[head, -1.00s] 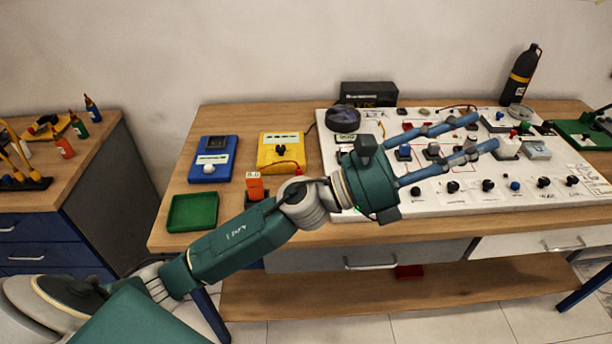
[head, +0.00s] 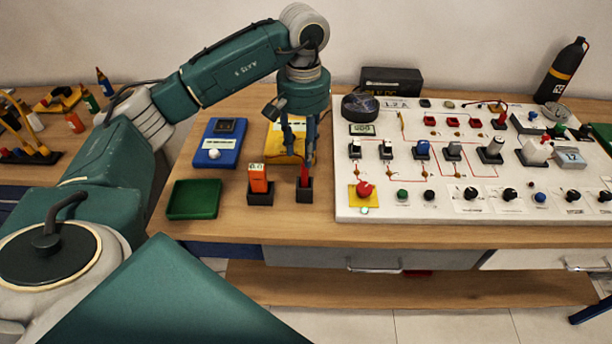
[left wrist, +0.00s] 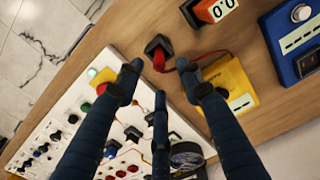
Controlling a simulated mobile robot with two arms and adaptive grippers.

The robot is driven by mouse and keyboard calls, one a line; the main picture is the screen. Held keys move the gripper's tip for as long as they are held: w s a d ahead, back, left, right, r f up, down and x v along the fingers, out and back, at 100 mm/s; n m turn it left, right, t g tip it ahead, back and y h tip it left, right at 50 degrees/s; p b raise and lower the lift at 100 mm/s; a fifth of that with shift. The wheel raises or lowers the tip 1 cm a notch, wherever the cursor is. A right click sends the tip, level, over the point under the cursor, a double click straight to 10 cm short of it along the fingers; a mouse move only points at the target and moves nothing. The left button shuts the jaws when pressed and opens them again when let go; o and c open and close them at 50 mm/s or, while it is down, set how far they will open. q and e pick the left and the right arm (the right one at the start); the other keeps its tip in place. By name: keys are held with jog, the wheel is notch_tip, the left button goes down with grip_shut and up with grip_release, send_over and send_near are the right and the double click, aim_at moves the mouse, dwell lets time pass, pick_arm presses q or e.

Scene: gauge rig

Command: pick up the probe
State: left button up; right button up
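The probe is a red piece (head: 305,174) standing in a small black holder (head: 304,192) near the front of the table, left of the white panel. In the left wrist view the red probe (left wrist: 159,62) shows just beyond the fingertips, with a red cable running towards the yellow meter (left wrist: 232,88). My left gripper (head: 301,156) points down over the probe, its blue fingers at or just above the probe's top; contact is unclear. In the left wrist view the gripper (left wrist: 160,80) has its fingers spread apart, with nothing held. My right gripper is not in view.
An orange display block (head: 259,180) in a black stand is close on the left. A green tray (head: 194,199) and a blue meter (head: 218,144) lie farther left. The white panel (head: 450,205) with knobs and switches fills the right. Bare tabletop lies in front of the holders.

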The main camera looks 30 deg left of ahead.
aim_at(305, 170)
pick_arm(q)
notch_tip(305, 170, down, 2)
notch_tip(305, 170, down, 5)
jog(key=p, duration=0.3)
jog(key=shift+w+f, duration=0.1)
jog(key=shift+f, duration=0.2)
grip_shut()
